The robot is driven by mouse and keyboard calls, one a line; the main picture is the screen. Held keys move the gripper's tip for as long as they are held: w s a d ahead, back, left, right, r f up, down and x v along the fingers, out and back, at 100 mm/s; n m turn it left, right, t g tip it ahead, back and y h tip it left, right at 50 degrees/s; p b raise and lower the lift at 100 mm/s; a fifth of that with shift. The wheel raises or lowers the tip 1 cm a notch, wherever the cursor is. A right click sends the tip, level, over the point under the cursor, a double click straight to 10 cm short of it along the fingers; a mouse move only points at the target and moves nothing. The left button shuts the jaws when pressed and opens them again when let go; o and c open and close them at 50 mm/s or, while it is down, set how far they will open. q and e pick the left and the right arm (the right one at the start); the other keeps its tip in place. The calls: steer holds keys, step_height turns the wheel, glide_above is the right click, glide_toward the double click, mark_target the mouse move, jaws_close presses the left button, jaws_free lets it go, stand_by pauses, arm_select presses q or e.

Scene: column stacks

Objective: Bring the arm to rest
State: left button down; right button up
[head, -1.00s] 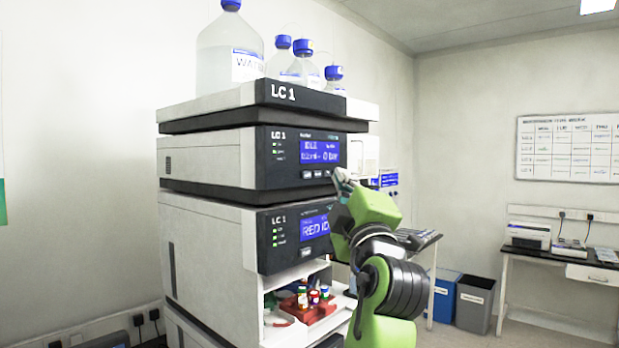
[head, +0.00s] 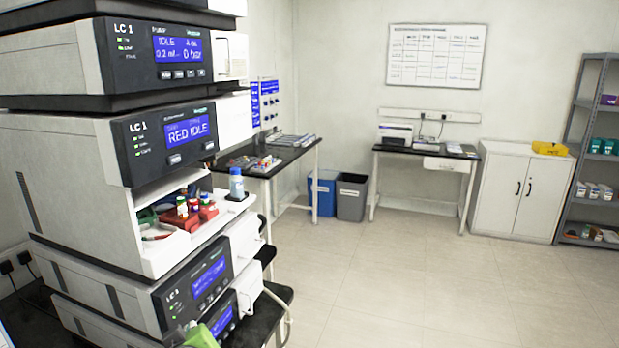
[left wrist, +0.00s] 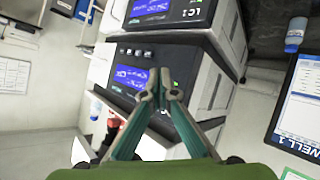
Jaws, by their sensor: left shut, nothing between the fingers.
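My left gripper (left wrist: 160,82) shows in the left wrist view with its two teal-sided fingers together at the tips and nothing between them. Behind the fingertips is the LC 1 column stack, tilted in that view; I cannot tell the exact gap. In the head view only a green part of my left arm (head: 203,336) shows at the bottom edge, in front of the stack's lowest modules. The LC 1 stack (head: 70,180) fills the left of the head view, with a "RED IDLE" screen (head: 187,130). My right gripper is not in view.
An open bay in the stack holds a red rack (head: 185,220) with capped vials; a blue-capped bottle (head: 236,184) stands on its tray. A black-topped bench (head: 290,155), bins (head: 352,197), a white cabinet (head: 508,192) and shelves (head: 592,135) stand beyond. The floor (head: 400,280) at right is clear.

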arm_select(q)
steer(key=s+d+f+m+g+h, duration=0.1)
steer(key=s+f+m+g+h, duration=0.2)
steer(key=s+f, duration=0.6)
steer(key=s+d+f+m+g, duration=0.2)
steer(key=s+f+m, duration=0.2)
steer(key=s, duration=0.8)
steer(key=s+d+f+m+g+h, duration=0.1)
steer(key=s+f+m+g+h, duration=0.2)
steer(key=s+f, duration=0.6)
steer(key=s+f+g+y, duration=0.1)
steer(key=s+f, duration=0.1)
steer(key=f, duration=1.1)
steer(key=s+f, duration=0.2)
steer(key=f, duration=1)
steer(key=s+a+f+m+g, duration=0.1)
steer(key=s+a+f, duration=0.2)
steer(key=s+f, duration=1.2)
steer(key=shift+s+g+y+b, duration=0.3)
steer(key=shift+s, duration=0.45)
